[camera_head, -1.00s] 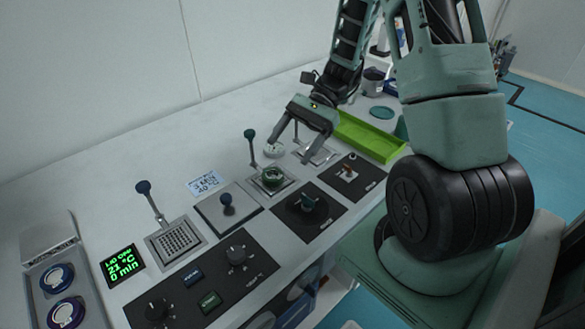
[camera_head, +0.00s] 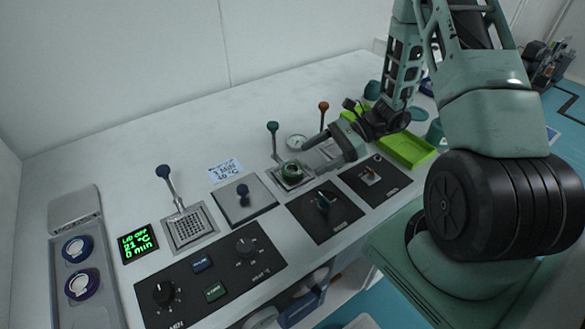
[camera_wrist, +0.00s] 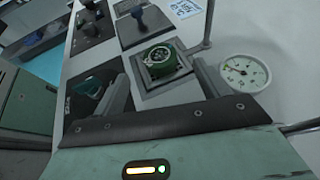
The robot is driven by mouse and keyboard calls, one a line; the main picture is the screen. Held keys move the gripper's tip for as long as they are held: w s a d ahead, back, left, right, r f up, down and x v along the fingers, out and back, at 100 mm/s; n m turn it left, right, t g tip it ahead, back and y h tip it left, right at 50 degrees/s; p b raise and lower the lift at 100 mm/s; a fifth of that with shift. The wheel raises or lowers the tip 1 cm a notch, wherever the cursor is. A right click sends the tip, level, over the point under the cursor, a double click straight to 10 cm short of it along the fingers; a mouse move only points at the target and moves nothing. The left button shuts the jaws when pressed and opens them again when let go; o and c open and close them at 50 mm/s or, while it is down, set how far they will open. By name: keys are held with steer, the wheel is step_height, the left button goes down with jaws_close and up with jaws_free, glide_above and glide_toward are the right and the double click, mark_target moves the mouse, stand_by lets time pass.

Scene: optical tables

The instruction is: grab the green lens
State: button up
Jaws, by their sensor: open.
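The green lens (camera_head: 292,172) is a round, dark green ringed piece on a square metal plate (camera_head: 279,185) on the table. It also shows in the wrist view (camera_wrist: 161,57), near the top middle. My gripper (camera_head: 311,157) is beside it on the right in the head view, low over the table, with its fingers pointing toward it. In the wrist view my gripper (camera_wrist: 162,72) is open, with one finger on each side of the lens's plate. Nothing is held between the fingers.
A teal-knobbed lever (camera_head: 273,128) stands just behind the lens, with an orange-knobbed lever (camera_head: 323,106) nearby. A round gauge (camera_wrist: 244,73) lies close to the right finger. A black panel with a teal knob (camera_head: 322,200) sits in front. A green tray (camera_head: 410,152) lies right.

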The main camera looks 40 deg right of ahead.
mark_target(295, 168)
steer(key=shift+p+x, duration=0.95)
steer(key=shift+x, duration=2.1)
steer(key=shift+r, duration=0.1)
steer(key=c, duration=1.1)
